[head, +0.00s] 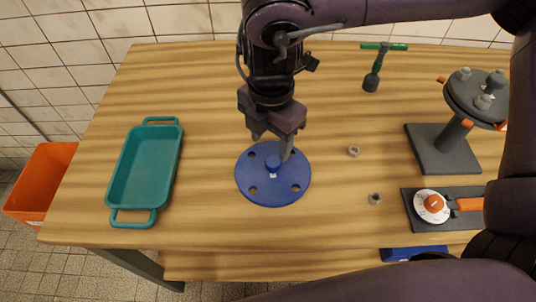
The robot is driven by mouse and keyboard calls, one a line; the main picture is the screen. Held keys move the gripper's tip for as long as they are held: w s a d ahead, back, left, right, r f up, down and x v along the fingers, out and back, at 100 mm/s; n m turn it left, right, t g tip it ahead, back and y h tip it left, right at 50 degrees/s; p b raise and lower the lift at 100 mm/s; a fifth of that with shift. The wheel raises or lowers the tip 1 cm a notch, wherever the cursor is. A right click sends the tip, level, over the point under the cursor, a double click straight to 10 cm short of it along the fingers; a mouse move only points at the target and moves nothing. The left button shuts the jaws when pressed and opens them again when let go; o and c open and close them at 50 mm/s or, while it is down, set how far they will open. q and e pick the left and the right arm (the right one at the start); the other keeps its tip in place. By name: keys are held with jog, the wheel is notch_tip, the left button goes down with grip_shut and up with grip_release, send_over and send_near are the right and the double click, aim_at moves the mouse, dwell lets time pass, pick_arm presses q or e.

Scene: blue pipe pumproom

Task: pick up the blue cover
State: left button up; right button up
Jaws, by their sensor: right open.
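The blue cover (273,188) is a round flat disc with several holes and a small raised knob (272,164) at its middle. It lies flat on the wooden table. My right gripper (272,150) points down over the far part of the cover, at the knob. Its fingers are apart, one to each side of the knob's far side. I cannot tell whether they touch it. My left gripper does not show.
A teal tray (113,193) stands left on the table (225,230). Two nuts (353,151) (375,198) lie right of the cover. Further right are a grey stand (440,160) and a plate with an orange-handled dial (420,218). An orange bin (35,190) is on the floor.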

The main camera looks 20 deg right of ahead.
aim_at(273, 161)
jog(key=f, duration=0.1)
jog(key=s+f, duration=0.1)
jog(key=f, duration=0.1)
jog(key=shift+d+p, duration=0.15)
jog(key=shift+p, duration=0.15)
notch_tip(273, 161, down, 3)
jog(key=shift+w+d+f, duration=0.1)
jog(key=shift+w+f, duration=0.05)
jog(key=shift+f, duration=0.2)
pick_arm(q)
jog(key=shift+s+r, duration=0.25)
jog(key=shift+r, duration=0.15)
pick_arm(e)
grip_shut()
